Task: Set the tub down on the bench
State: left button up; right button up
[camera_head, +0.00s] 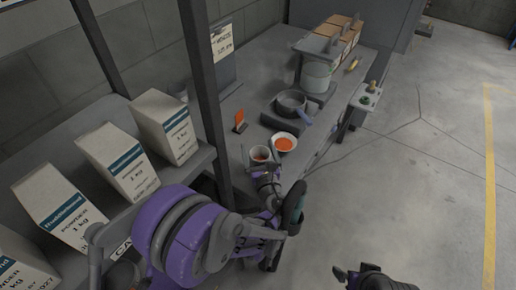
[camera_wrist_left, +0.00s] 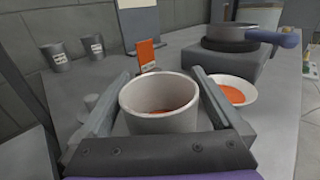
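The tub (camera_head: 259,154) is a round pale grey-white container with some orange-red contents low inside. In the left wrist view the tub (camera_wrist_left: 158,122) is upright between the two fingers of my left gripper (camera_wrist_left: 160,73), which appear to press on its sides. In the head view my left gripper (camera_head: 262,168) is at the near end of the grey bench (camera_head: 335,135). Whether the tub's base touches the bench is hidden. My right gripper (camera_head: 356,272) is partly in view at the bottom edge, dark, and its opening is unclear.
A white bowl of orange contents (camera_head: 284,142) stands close to the tub's right. Beyond it are a pan (camera_head: 291,102) on a grey block and an orange card (camera_head: 239,121). A shelf of powder bags (camera_head: 118,162) and a dark post (camera_head: 207,95) stand left.

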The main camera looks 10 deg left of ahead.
aim_at(262, 164)
pick_arm(q)
jog(key=shift+r, duration=0.25)
jog(key=v, duration=1.2)
jog(key=shift+b, duration=0.4)
dwell(0.3)
